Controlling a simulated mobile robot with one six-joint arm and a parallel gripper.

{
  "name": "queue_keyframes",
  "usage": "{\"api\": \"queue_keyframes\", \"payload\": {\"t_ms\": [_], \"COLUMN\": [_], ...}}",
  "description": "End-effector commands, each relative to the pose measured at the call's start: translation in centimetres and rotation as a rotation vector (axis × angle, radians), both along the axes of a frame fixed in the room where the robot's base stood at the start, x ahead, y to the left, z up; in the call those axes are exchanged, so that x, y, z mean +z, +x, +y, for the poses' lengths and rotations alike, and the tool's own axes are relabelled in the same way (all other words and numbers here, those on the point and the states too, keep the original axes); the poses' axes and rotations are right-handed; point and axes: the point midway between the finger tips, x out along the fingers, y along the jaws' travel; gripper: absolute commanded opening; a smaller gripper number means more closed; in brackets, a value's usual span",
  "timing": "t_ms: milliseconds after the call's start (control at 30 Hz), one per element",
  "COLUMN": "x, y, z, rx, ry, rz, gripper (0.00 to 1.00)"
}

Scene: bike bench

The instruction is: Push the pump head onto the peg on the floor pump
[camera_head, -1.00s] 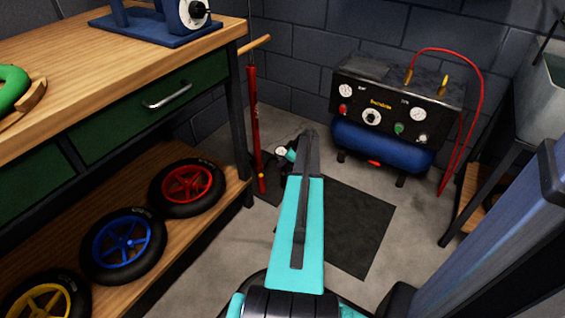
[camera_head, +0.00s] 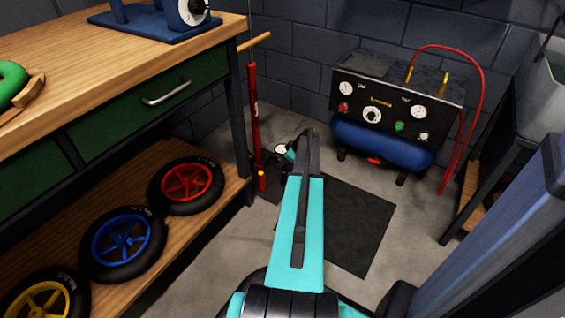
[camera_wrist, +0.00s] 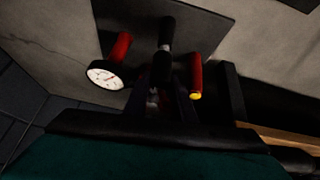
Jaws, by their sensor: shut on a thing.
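The floor pump (camera_head: 254,110) stands upright left of my arm in the head view, with a tall red barrel and a wooden handle. A short red peg with a yellow end (camera_head: 262,181) stands at its foot; it also shows in the wrist view (camera_wrist: 195,78). My gripper (camera_wrist: 168,100) is shut on what looks like the black pump head (camera_wrist: 163,68), beside the peg and apart from it in that picture. The exact contact between fingers and head is dark. In the head view my arm hides most of the gripper.
A white gauge (camera_wrist: 104,75) is left of the pump head. The workbench (camera_head: 130,65) with wheels on its lower shelf borders the left. A blue compressor (camera_head: 380,140) stands behind right. A dark mat (camera_head: 350,225) lies on the floor.

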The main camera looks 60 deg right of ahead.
Motion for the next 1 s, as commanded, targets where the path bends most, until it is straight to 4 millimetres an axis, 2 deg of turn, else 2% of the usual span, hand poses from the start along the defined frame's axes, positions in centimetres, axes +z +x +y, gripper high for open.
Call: {"api": "queue_keyframes", "payload": {"t_ms": [1000], "x": [-1.3], "y": [0.0], "z": [0.0], "rx": [0.000], "ry": [0.000], "rz": [-0.001], "gripper": [0.00]}}
